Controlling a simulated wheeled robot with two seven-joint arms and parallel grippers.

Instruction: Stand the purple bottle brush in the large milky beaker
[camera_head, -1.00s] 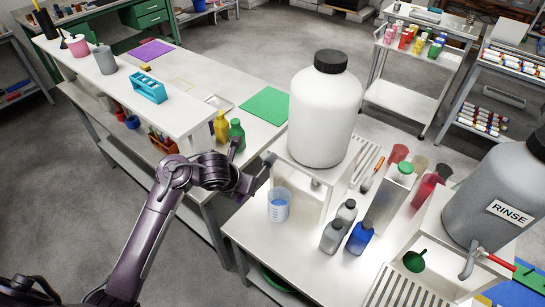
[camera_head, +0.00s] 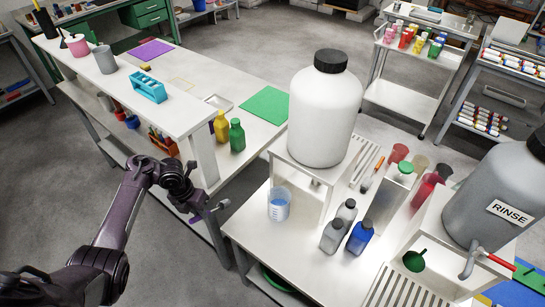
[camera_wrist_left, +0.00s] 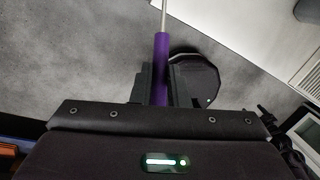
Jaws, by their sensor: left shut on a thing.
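My left gripper (camera_head: 203,211) is over the floor gap in front of the left bench, left of the right-hand table. In the left wrist view its fingers (camera_wrist_left: 158,85) are shut on the purple handle of the bottle brush (camera_wrist_left: 161,58). A thin metal shaft runs from the handle past the top edge, so the bristle end is out of that view. In the head view the brush is small and hard to make out. A milky, translucent beaker (camera_head: 279,204) with blue on it or in it stands upright at the right table's left edge, apart from the gripper. My right gripper is not in view.
A large white bottle (camera_head: 325,110) stands on a raised stand behind the beaker. Grey bottles (camera_head: 332,236) and a blue bottle (camera_head: 360,237) stand to its right. Yellow (camera_head: 221,127) and green (camera_head: 237,135) bottles stand on the left bench. A grey RINSE tank (camera_head: 490,195) is far right.

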